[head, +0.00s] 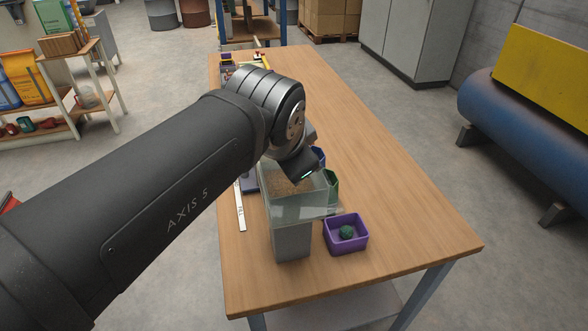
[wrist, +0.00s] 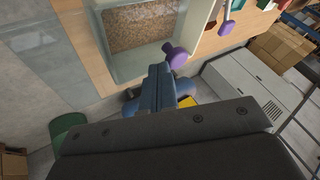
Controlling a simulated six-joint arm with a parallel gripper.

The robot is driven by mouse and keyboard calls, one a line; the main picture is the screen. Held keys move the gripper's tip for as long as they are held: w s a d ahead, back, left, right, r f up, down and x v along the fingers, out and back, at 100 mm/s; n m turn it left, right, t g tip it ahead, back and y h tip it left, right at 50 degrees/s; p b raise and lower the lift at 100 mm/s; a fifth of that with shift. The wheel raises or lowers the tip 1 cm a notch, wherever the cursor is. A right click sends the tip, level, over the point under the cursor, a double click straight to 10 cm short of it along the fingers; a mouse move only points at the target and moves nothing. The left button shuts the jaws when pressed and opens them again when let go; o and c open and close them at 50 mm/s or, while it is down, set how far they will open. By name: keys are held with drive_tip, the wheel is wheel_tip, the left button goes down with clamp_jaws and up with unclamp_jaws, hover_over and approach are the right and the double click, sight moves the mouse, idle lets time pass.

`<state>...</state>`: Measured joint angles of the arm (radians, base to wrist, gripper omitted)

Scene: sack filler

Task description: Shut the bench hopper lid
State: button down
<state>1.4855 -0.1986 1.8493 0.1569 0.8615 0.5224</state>
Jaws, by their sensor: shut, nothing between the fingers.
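The bench hopper is a clear-walled box (head: 300,208) with tan grain in it, on a grey base (head: 292,242) near the table's front. In the wrist view the hopper's pale rim (wrist: 196,44) frames the grain. A purple knob (wrist: 175,54) shows at the rim's near corner. I cannot tell whether it belongs to the lid, and I cannot make out the lid's angle. My gripper (wrist: 160,70) is shut and empty, its blue fingers together close to the knob; contact is unclear. In the head view my arm hides the fingers and the hopper's far side.
A purple bin (head: 358,242) holding a green ball (head: 346,232) stands right of the hopper. A green bin (head: 332,186) and a blue bin (head: 320,157) are behind it. A white marked strip (head: 240,208) lies to its left. The table's right side (head: 390,170) is clear.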

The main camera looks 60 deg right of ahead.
sight(286, 192)
drive_tip(key=w+d, duration=0.4)
drive_tip(key=shift+w+d, duration=0.2)
drive_tip(key=shift+w, duration=0.05)
drive_tip(key=s+a, duration=0.1)
drive_tip(key=s, duration=0.1)
drive_tip(key=s+a, duration=0.1)
drive_tip(key=shift+s+a+r, duration=0.15)
drive_tip(key=shift+s+a, duration=0.15)
drive_tip(key=shift+s, duration=0.1)
drive_tip(key=v, duration=0.9)
drive_tip(key=shift+a+r, duration=0.15)
drive_tip(key=shift+r, duration=0.1)
